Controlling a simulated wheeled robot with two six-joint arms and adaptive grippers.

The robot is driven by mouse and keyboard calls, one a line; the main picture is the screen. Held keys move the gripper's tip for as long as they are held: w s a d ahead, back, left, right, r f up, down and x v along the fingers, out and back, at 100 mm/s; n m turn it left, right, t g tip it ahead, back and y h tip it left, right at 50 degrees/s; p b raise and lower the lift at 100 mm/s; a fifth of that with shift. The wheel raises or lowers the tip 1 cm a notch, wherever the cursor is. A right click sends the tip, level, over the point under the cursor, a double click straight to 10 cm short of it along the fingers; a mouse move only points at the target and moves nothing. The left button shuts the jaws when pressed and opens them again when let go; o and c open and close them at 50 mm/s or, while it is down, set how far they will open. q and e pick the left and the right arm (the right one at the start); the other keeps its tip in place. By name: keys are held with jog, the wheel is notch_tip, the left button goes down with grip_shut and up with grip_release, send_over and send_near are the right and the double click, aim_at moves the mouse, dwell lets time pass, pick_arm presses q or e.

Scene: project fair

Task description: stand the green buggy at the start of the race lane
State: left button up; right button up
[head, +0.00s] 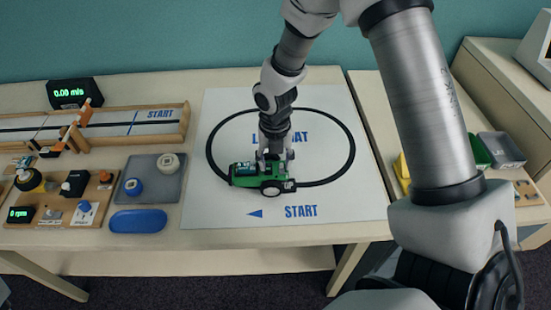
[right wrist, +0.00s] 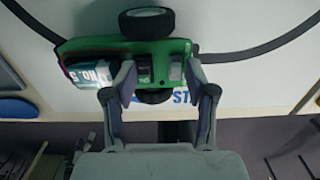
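The green buggy (head: 262,183) stands on the lower part of the black loop drawn on the white mat (head: 348,205). In the right wrist view, the buggy (right wrist: 105,47) shows a battery at its left end, dark wheels and small parts on top. My right gripper (head: 273,160) is down over the buggy. Its two fingers (right wrist: 160,80) are spread apart on either side of the small top parts; whether they press on anything is unclear. The race lane (head: 95,126), a wooden-railed track, lies at left, with START printed near its right end. My left gripper is out of view.
A speed display (head: 75,94) stands behind the lane, and orange posts (head: 86,112) rise at it. A grey tray (head: 160,182), a blue dish (head: 138,221) and a wooden board (head: 60,205) with parts lie in front. Bins (head: 501,150) stand at right.

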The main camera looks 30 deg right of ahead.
jog(key=shift+o, duration=0.3)
jog(key=shift+d+f, duration=0.15)
jog(key=shift+f, duration=0.2)
jog(key=shift+r, duration=0.15)
notch_tip(320, 180, up, 13)
jog(key=p, duration=0.1)
jog(key=shift+w, duration=0.1)
